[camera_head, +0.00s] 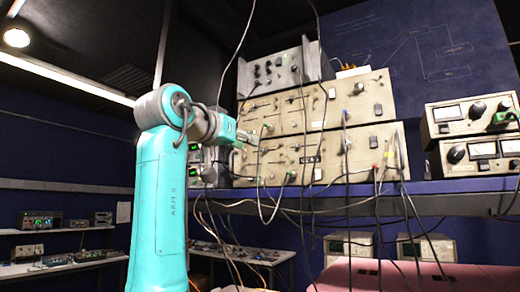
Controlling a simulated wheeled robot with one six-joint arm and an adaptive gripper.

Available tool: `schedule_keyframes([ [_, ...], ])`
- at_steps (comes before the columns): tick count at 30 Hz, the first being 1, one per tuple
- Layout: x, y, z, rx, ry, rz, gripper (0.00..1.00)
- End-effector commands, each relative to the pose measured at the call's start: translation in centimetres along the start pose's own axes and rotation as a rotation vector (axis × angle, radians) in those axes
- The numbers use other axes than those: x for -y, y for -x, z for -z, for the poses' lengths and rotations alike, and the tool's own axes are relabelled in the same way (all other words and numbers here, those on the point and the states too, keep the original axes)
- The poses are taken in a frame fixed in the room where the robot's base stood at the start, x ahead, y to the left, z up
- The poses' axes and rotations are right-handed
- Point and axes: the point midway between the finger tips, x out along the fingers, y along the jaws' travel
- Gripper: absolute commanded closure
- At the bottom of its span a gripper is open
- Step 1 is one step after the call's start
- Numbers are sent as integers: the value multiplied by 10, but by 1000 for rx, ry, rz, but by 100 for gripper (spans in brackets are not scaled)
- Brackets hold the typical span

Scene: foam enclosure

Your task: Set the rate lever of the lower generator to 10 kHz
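The lower generator (325,170) is a cream panel box with knobs, slots and plugged cables on the shelf. A similar upper generator (330,93) is stacked on it. Several small levers and slots show on the lower panel, but their labels and the rate lever's setting are too small to read. My gripper (252,138) is at the left end of the stack, in front of the panels near where the two generators meet. Its fingers are small and pale against the panel, so I cannot tell whether they are open or touch anything.
A grey instrument (278,74) sits on top of the stack. Dark cables (302,110) hang across the panels and below the shelf (445,186). Two meter units (470,118) stand at the right. Free space lies left of my arm.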

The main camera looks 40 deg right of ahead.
Motion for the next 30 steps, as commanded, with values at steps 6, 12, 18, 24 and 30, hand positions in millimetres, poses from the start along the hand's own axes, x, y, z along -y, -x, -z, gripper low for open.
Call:
schedule_keyframes([
  [6,-1,-41,0,-1,1,-3,66],
  [12,-1,-70,0,-1,0,-2,66],
  [18,0,-83,0,-2,0,-1,66],
  [24,0,-85,0,-2,-1,1,66],
  [30,0,-85,0,-1,-1,1,88],
])
